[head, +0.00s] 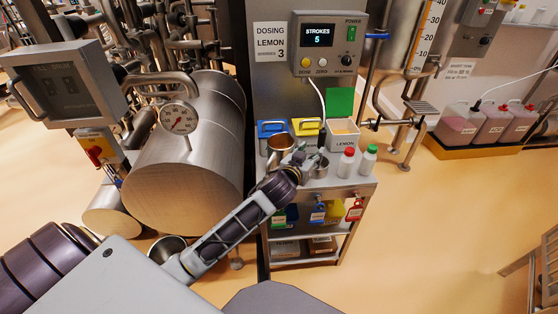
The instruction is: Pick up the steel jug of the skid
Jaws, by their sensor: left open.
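A small steel jug (319,167) stands on the top of the steel skid (345,185), in front of the lidded bins. My left gripper (302,158) is open over the skid top, just left of the jug and close to its rim. Whether a finger touches the jug I cannot tell. The gripper and wrist hide part of the skid top and may hide the jug's left side. My right gripper is not in view.
A copper-coloured cup (281,143) is just behind my left gripper. Blue (272,129), yellow (306,127) and LEMON (343,136) bins stand behind. A red-capped bottle (346,163) and a green-capped bottle (368,162) stand right of the jug. A large steel tank (190,160) is left.

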